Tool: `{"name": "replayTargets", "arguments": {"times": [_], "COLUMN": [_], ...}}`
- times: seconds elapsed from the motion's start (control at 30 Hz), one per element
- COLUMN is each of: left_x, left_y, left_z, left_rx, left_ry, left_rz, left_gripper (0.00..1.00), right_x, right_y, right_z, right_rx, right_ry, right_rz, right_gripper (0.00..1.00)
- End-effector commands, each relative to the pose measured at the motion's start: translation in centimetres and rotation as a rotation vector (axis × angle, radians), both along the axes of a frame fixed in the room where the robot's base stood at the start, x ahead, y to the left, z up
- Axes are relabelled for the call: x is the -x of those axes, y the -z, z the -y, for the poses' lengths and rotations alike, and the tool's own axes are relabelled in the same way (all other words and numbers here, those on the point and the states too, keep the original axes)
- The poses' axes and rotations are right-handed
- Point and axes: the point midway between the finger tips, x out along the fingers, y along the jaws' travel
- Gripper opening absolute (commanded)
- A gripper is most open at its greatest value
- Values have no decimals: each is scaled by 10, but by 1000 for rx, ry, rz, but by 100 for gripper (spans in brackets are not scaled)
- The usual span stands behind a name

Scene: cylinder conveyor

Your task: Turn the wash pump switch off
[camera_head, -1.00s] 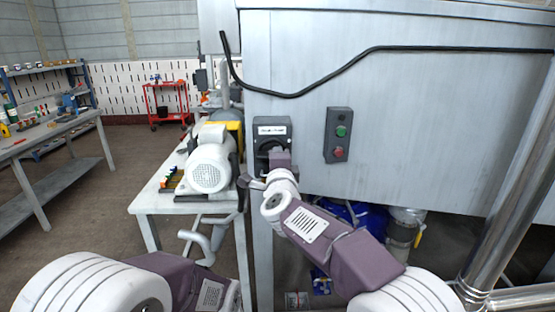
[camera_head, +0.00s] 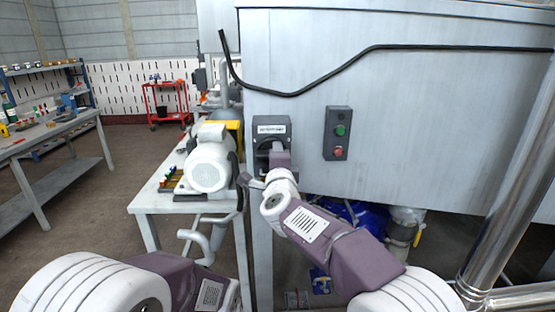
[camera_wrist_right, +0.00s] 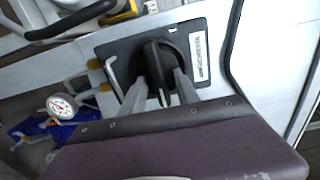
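The rotary switch (camera_head: 266,131) is a dark box with a white label on the left end of the grey machine panel; the label's text is too small to read. Its black knob (camera_wrist_right: 158,62) shows in the right wrist view, handle roughly upright in that picture. My right gripper (camera_wrist_right: 160,82) is at the switch, one grey finger on each side of the handle. Whether both fingers press on it I cannot tell. In the head view my right wrist hides the lower part of the switch.
A dark button box (camera_head: 338,133) with green and red buttons is right of the switch. A black cable (camera_head: 330,76) runs above. A white pump motor (camera_head: 208,165) stands on a table (camera_head: 160,208) to the left. A round gauge (camera_wrist_right: 62,106) shows in the wrist view.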

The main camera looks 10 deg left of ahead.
Motion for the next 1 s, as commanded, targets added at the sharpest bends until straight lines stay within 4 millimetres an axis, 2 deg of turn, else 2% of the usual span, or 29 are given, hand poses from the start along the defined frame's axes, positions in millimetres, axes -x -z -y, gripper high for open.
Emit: {"name": "replayTargets", "arguments": {"times": [0.17,0.4,0.53,0.9,0.97,1.0], "left_x": [0,0,0,0,0,0], "left_y": [8,14,14,14,14,14], "left_z": [0,0,0,0,0,0], "left_rx": [0,0,0,0,0,0], "left_ry": [0,0,0,0,0,0], "left_rz": [0,0,0,0,0,0], "left_gripper": [36,36,36,36,36,36], "right_x": [21,66,81,85,77,68], "right_y": [2,1,0,1,0,-3], "right_z": [6,18,23,27,39,55], "right_rx": [1,0,-1,-1,-1,-5], "right_ry": [-2,-3,-2,4,30,62], "right_rz": [1,0,0,-1,0,4], "right_gripper": [37,37,37,37,37,37]}}
